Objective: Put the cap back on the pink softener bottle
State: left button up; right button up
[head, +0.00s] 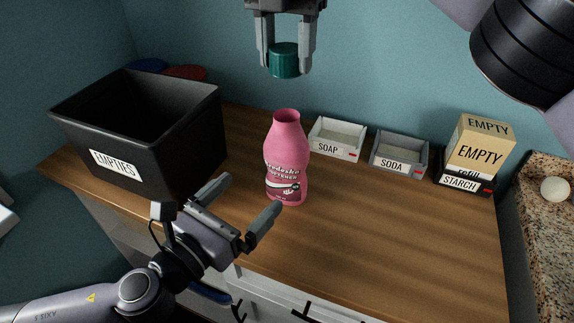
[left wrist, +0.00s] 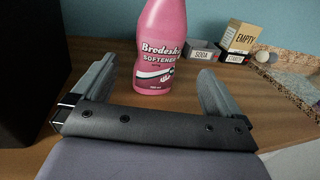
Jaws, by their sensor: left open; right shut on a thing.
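The pink softener bottle (head: 287,160) stands upright and uncapped on the wooden counter, its open mouth facing up. It also shows in the left wrist view (left wrist: 160,50), beyond the open fingers, with its top cut off. The teal cap (head: 284,60) is held in my right gripper (head: 285,68), whose fingers close on its sides above the bottle, apart from its mouth. My left gripper (head: 247,210) is open and empty, low in front of the bottle, its fingers pointing toward the bottle without touching it. It also shows in the left wrist view (left wrist: 152,90).
A black bin labelled EMPTIES (head: 200,150) stands left of the bottle. A SOAP tray (head: 337,138), a SODA tray (head: 399,153) and a STARCH tray (head: 465,184) holding an EMPTY box (head: 478,150) line the back right. The front right counter (head: 400,230) is clear.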

aim_at(277, 167)
pick_arm(q)
jog(key=x, duration=1.2)
jog(key=c, duration=1.2)
pick_arm(e)
jog(key=shift+f, duration=2.5)
jog(key=shift+f, duration=0.15)
jog(key=shift+f, duration=0.75)
jog(key=shift+f, duration=0.6)
